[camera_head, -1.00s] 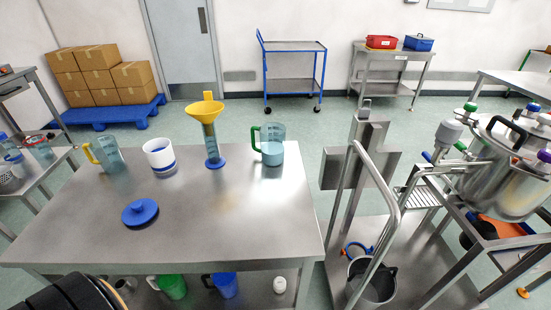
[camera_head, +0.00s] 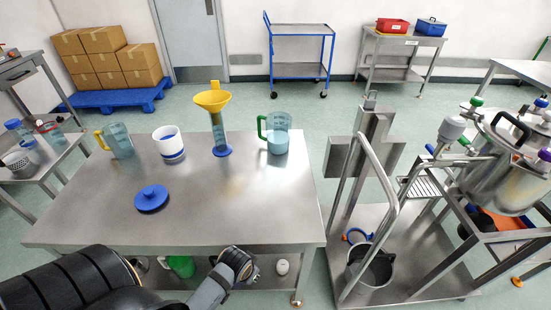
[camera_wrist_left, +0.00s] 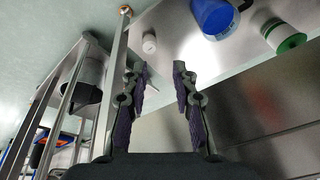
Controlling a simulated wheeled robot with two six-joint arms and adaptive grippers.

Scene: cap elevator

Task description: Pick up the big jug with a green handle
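The big clear jug with a green handle (camera_head: 277,134) stands upright at the back right of the steel table (camera_head: 228,213). Its handle is on its left side, and it holds pale blue liquid. My left arm comes in from the bottom left, with its wrist in front of the table's front edge, well short of the jug. My left gripper (camera_wrist_left: 160,76) is open and empty in the left wrist view, with the lower shelf's things beyond it. The green-handled jug is not in that view. My right gripper is not in view.
A yellow funnel in a cylinder (camera_head: 216,118), a white and blue container (camera_head: 169,143), a yellow-handled jug (camera_head: 118,140) and a blue lid (camera_head: 151,198) are on the table. A steel trolley (camera_head: 391,240) stands right. A blue jug (camera_wrist_left: 213,16) is below. The table's front right is clear.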

